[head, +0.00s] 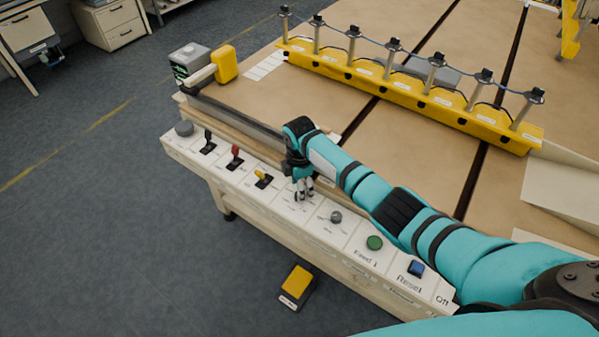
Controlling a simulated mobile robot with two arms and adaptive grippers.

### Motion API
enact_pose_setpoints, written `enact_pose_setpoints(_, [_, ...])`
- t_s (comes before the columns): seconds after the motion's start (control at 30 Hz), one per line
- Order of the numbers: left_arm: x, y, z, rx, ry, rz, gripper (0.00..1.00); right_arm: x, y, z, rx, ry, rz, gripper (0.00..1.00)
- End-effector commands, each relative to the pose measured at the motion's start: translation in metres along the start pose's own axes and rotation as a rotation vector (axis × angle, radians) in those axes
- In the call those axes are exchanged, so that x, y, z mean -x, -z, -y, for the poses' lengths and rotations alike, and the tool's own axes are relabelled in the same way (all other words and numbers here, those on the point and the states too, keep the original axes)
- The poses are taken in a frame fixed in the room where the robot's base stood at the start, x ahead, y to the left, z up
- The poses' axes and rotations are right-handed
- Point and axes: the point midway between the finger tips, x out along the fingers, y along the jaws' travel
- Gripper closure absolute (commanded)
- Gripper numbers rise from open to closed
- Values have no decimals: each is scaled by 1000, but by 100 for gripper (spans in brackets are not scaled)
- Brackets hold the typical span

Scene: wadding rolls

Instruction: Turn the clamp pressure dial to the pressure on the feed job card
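The control panel (323,233) is a pale strip along the table's front edge. My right gripper (304,196) points down at its middle, fingers close together. Whether they grip anything is hidden. A small grey knob (336,216) stands just right of the fingers, apart from them. A larger grey knob (184,128) is at the panel's far left end. I cannot tell which control is the clamp pressure dial, and its scale is too small to read. No card is readable as the feed job card. My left gripper is not in view.
A yellow clamp bar (400,93) crosses the table. A yellow-topped pedal (297,283) is on the floor.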

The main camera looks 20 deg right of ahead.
Motion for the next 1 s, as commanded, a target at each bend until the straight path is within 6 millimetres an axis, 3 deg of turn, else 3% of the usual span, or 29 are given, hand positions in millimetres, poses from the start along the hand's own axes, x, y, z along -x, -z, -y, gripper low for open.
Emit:
enact_pose_setpoints(0.2, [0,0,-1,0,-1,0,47,50,-1,-1,1,-6,0,45])
enact_pose_setpoints(0.4, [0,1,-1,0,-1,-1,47,80,-1,-1,0,-4,0,45])
enact_pose_setpoints(0.6, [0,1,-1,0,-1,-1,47,90,0,0,0,-2,0,45])
enact_pose_setpoints(1.0, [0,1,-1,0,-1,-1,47,90,0,0,0,-1,0,45])
